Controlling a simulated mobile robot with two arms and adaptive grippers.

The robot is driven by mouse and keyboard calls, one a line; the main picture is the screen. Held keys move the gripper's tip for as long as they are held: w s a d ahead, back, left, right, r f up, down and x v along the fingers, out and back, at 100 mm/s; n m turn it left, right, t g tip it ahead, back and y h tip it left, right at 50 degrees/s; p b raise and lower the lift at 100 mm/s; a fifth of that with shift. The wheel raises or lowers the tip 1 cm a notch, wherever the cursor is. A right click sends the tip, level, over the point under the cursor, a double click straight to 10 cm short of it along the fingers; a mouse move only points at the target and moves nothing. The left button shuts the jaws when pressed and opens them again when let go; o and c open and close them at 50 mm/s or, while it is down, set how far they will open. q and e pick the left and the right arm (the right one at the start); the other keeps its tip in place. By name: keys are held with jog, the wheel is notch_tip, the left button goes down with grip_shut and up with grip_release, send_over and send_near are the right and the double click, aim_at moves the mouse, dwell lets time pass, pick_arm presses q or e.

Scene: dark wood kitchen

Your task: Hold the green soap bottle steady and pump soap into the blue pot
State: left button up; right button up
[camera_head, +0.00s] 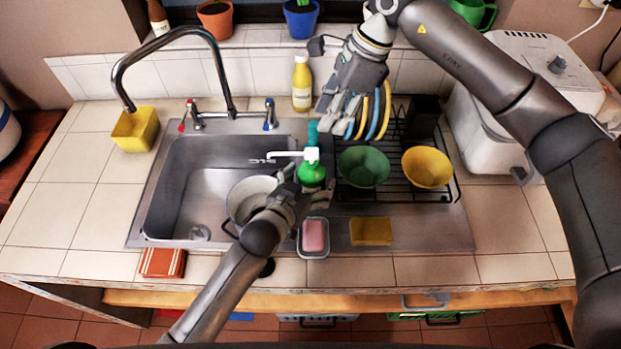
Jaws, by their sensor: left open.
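The green soap bottle (311,173) with a white pump top stands upright at the right edge of the sink, its spout pointing left. My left gripper (305,192) is open at the near side of the bottle, its fingers close to either side; I cannot tell whether they touch it. My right gripper (340,95) is above and behind the bottle, in front of the plates in the rack. Its fingers are hard to make out, so its opening is unclear. The blue pot (300,20), with a green plant, stands on the back ledge.
The sink (185,165) holds a pale pot (240,196), partly behind my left arm. A yellow bottle (302,88) stands behind. The dish rack (440,190) holds plates and bowls at right.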

pick_arm(q)
jog(key=shift+w+d+f, duration=0.2)
jog(key=shift+w, duration=0.2)
